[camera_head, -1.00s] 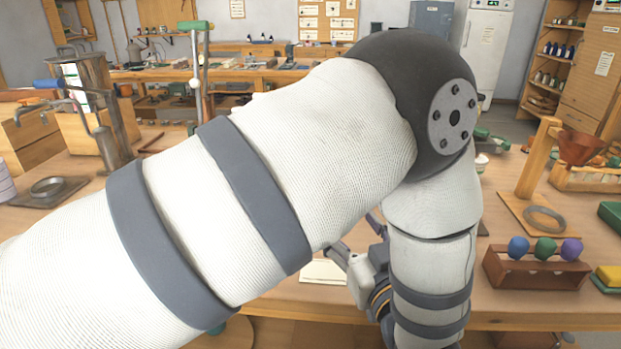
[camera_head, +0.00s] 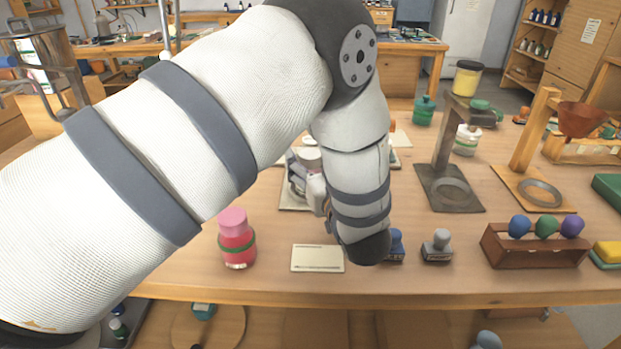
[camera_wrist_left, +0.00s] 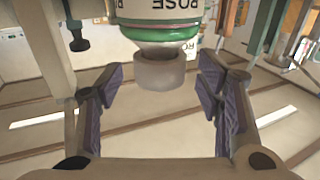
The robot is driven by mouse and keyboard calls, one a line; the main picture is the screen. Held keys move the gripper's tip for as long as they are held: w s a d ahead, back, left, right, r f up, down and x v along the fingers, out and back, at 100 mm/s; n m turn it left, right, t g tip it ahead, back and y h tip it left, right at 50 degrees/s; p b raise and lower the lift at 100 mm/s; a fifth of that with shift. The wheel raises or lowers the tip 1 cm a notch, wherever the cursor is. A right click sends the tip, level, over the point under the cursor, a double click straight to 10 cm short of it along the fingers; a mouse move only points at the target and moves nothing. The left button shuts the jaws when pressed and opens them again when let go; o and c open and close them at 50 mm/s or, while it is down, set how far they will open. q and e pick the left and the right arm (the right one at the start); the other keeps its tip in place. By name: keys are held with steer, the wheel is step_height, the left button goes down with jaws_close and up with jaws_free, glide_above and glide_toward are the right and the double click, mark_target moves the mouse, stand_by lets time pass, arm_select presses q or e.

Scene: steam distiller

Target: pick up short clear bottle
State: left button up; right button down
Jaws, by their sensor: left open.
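A short bottle (camera_wrist_left: 162,10) with a green band and a label reading "ROSE" shows at the top of the left wrist view. Its pale cap (camera_wrist_left: 160,72) lies between the finger pads, with a gap on both sides. My left gripper (camera_wrist_left: 163,82) is open around the cap. In the head view the left gripper (camera_head: 299,176) is over the table, partly hidden by my arm. A pale round top (camera_head: 309,158) shows beside its fingers; I cannot tell if it is this bottle. My right gripper is not in view.
A pink bottle (camera_head: 236,240) and a pale card (camera_head: 317,258) are near the table's front edge. A rack with coloured knobs (camera_head: 535,246), stands (camera_head: 450,196) and a white green-banded bottle (camera_head: 467,142) are to the right. Bare wood (camera_head: 440,285) runs along the front.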

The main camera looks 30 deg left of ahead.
arm_select(q)
steer(key=shift+w+a, duration=0.4)
steer(key=shift+a, duration=0.15)
jaws_close()
